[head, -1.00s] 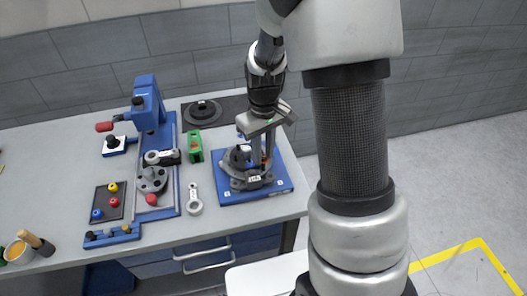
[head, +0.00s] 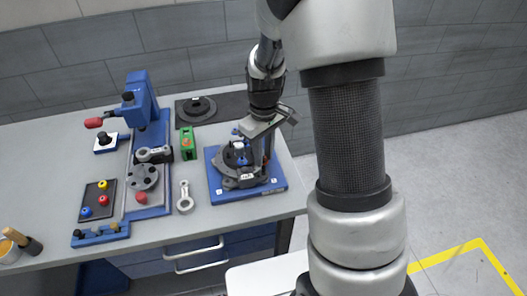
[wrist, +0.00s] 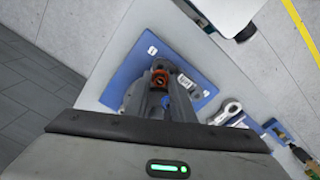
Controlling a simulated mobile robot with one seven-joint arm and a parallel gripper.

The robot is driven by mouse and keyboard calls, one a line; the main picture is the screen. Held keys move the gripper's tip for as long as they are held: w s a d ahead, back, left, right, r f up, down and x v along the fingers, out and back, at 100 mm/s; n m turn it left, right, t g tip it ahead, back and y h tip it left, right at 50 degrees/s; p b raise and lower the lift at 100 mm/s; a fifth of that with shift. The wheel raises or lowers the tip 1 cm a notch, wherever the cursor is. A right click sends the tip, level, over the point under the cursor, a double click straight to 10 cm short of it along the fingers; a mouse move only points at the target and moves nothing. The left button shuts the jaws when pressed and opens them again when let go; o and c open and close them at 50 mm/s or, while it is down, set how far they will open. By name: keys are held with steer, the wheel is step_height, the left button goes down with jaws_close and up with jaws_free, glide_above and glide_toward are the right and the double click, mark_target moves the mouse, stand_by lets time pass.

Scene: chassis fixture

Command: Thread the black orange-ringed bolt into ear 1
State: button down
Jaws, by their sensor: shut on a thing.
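My gripper (head: 268,152) is shut, its fingers pointing down over the right side of the grey round chassis fixture (head: 228,159). The fixture stands on a blue base plate (head: 226,192). In the wrist view, an orange-ringed dark bolt end (wrist: 160,78) shows at the fingertips (wrist: 157,92), over the blue plate (wrist: 130,66). The fingers and gripper body hide most of the fixture there. A white label (head: 247,177) sits on the fixture's front. I cannot tell which ear is ear 1, or whether the bolt touches one.
Left of the plate are a green block (head: 188,143), a grey link (head: 185,198) and a blue press stand (head: 143,100). A black tray (head: 98,200) with coloured knobs lies further left. A dark flanged disc (head: 196,108) lies behind. The table's right edge is close to the plate.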

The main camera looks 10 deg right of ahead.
steer(key=shift+f, duration=0.1)
steer(key=shift+f+n+b, duration=0.1)
steer(key=shift+n+b, duration=0.2)
steer(key=shift+n, duration=1.4)
steer(key=shift+n, duration=0.5)
steer(key=n, duration=0.2)
steer(key=shift+n, duration=0.3)
